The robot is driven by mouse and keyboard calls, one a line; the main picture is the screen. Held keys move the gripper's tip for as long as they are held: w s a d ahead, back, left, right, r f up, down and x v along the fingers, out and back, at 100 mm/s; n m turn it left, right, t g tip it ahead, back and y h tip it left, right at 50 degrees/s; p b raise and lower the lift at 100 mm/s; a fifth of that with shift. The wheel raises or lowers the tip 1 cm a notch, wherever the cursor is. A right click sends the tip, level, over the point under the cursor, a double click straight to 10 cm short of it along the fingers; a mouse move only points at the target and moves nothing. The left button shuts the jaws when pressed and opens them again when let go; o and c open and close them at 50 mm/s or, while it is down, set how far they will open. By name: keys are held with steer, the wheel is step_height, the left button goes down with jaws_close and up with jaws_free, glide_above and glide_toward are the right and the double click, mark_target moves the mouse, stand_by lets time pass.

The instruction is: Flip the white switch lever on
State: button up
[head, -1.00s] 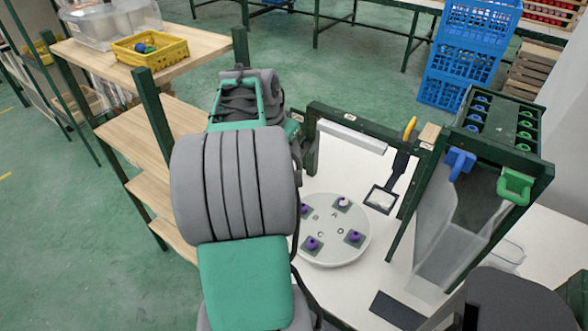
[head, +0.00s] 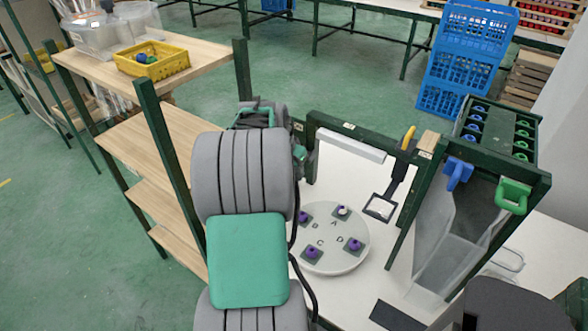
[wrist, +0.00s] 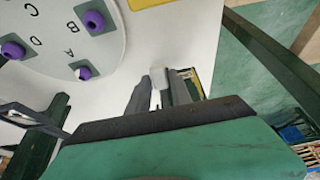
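I cannot make out the white switch lever for certain. In the wrist view a small pale block (wrist: 158,76) stands at the tips of my gripper (wrist: 161,92), and it may be the lever or its mount. A dark grey finger shows to its left and darker parts to its right. I cannot tell whether the fingers touch the block or how wide they are apart. In the head view my arm hides most of my gripper, which is close to the left post of the green frame (head: 375,150).
A round grey tray (head: 330,262) with purple-topped pegs on lettered spots lies on the white table. A white bar (head: 350,145) hangs from the frame. A black square-ended tool (head: 380,207) hangs at right. A wooden shelf (head: 150,135) stands left of my arm.

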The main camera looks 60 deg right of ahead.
jaws_close()
stand_by(1.0)
